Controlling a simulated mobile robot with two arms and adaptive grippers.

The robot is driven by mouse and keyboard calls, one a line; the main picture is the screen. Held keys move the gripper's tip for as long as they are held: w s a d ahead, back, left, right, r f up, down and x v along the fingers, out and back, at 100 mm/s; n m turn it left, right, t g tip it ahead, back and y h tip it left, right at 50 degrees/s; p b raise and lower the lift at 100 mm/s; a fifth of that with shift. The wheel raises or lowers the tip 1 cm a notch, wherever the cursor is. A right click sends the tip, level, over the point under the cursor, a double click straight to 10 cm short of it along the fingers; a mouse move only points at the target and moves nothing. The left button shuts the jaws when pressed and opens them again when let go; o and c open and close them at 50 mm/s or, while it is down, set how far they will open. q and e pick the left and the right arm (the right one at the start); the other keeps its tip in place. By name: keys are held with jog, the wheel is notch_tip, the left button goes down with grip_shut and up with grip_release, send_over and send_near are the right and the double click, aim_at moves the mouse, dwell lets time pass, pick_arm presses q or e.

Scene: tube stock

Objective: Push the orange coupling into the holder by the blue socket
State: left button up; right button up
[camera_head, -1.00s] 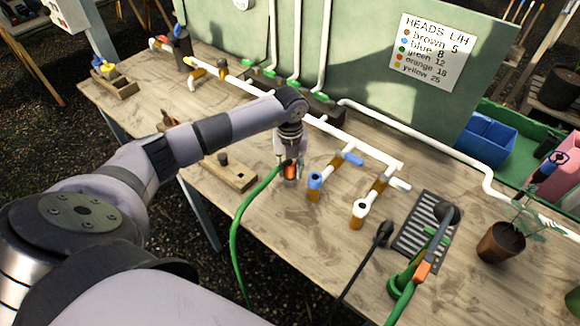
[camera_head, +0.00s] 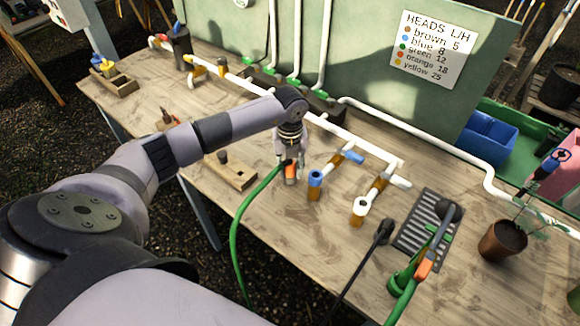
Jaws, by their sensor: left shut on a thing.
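My left gripper (camera_head: 290,170) is shut on the orange coupling (camera_head: 291,171) and holds it low over the table's middle. A green hose (camera_head: 241,220) runs from the coupling to the left and down over the front edge. The blue socket (camera_head: 315,179) sits at the near end of a short white pipe with an amber support, just right of the gripper and apart from it. I cannot make out a clear holder by the blue socket. The gap between the coupling and the tabletop is too small to judge. My right gripper is not in view.
A white socket (camera_head: 361,207) on a similar pipe stands to the right. A wooden block with a dark peg (camera_head: 230,170) lies left of the gripper. A black slotted tray (camera_head: 421,232), a green sprayer (camera_head: 405,280) and a potted plant (camera_head: 503,240) are at the right.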

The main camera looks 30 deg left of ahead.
pick_arm(q)
jog(key=shift+f, duration=0.1)
jog(key=o, duration=1.2)
